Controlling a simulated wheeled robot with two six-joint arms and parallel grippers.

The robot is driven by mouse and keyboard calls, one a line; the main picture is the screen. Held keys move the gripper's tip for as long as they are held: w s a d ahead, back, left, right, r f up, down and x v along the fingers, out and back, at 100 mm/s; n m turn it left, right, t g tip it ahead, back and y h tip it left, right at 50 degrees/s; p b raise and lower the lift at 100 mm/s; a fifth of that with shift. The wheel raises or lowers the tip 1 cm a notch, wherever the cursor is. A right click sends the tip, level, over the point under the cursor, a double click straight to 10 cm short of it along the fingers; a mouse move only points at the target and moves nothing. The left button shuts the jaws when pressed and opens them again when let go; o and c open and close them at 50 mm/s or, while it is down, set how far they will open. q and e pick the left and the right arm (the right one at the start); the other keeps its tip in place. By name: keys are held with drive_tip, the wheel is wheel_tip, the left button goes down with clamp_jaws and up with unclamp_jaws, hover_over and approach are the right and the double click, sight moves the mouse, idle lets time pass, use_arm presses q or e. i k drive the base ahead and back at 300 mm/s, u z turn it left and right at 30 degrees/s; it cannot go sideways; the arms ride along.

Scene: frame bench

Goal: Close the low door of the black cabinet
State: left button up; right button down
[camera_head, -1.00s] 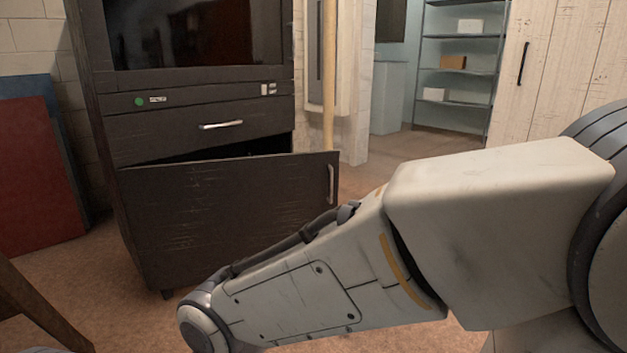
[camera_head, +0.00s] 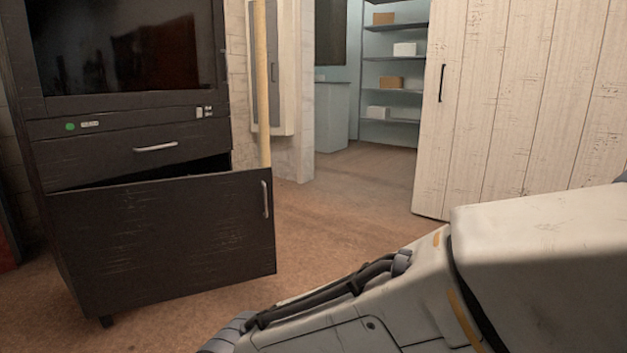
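The black cabinet (camera_head: 45,152) stands at the left of the head view. Its low door (camera_head: 160,240) is partly open, swung out toward me on its left side hinge. A dark gap shows above the door, under the drawer (camera_head: 120,158). The door's silver vertical handle (camera_head: 265,199) is near its free right edge. My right arm comes in from the lower right, in front of and apart from the door. Its gripper is outside the picture. My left arm and gripper are not in view.
A light wooden pole (camera_head: 262,85) stands just behind the door's free edge. A white plank door (camera_head: 520,95) is at the right. Shelves with boxes (camera_head: 392,85) are at the back. Brown floor (camera_head: 335,225) is clear between the cabinet and the plank door.

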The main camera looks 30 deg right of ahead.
sight(124, 247)
drive_tip(key=z, duration=0.6)
drive_tip(key=i, duration=0.55)
drive_tip(key=z, duration=0.6)
drive_tip(key=i, duration=0.7)
drive_tip(key=u, duration=0.7)
drive_tip(key=i, duration=0.65)
drive_tip(key=u, duration=0.7)
